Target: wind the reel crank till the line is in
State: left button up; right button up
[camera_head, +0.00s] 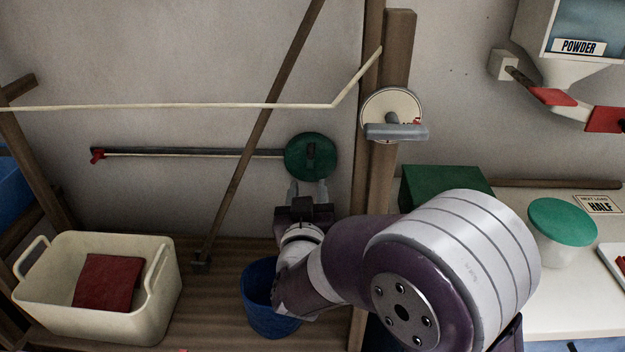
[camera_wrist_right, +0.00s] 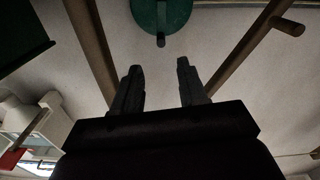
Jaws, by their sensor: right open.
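A round green reel (camera_head: 311,156) is on the back wall, at the right end of a dark horizontal bar. A dark peg-like handle shows on it, and it appears at the top of the right wrist view (camera_wrist_right: 160,14), with its handle (camera_wrist_right: 160,40) hanging low. A pale line runs along the bar to a red end piece (camera_head: 97,156) at the left. My right gripper (camera_head: 308,190) is open and empty just below the green reel. In the right wrist view its fingers (camera_wrist_right: 160,68) point up towards the handle, with a gap between. My left gripper is out of view.
A white disc (camera_head: 378,101) with a grey bar is on the wooden post (camera_head: 398,60); a cream cord (camera_head: 200,107) runs left from the post. A diagonal pole (camera_head: 262,115) stands left of the reel. A blue bucket (camera_head: 262,320) and cream tub (camera_head: 150,318) sit below.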

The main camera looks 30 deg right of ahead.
aim_at(311, 157)
jog(key=b+x, duration=0.1)
jog(key=x, duration=1)
jog(key=shift+w, duration=0.25)
jog(key=shift+c, duration=0.2)
grip_shut()
jog(key=shift+s+d+f+m+b, duration=0.1)
jog(key=shift+s+d+m+b, duration=0.2)
jog(key=shift+m+b, duration=0.65)
jog(key=shift+s+d+f+m+b, duration=0.15)
jog(key=shift+d+m+b, duration=0.25)
jog(key=shift+m+b, duration=0.5)
jog(key=shift+s+d+f+m+b, duration=0.1)
jog(key=shift+s+d+m+b, duration=0.15)
jog(key=shift+m+b, duration=0.7)
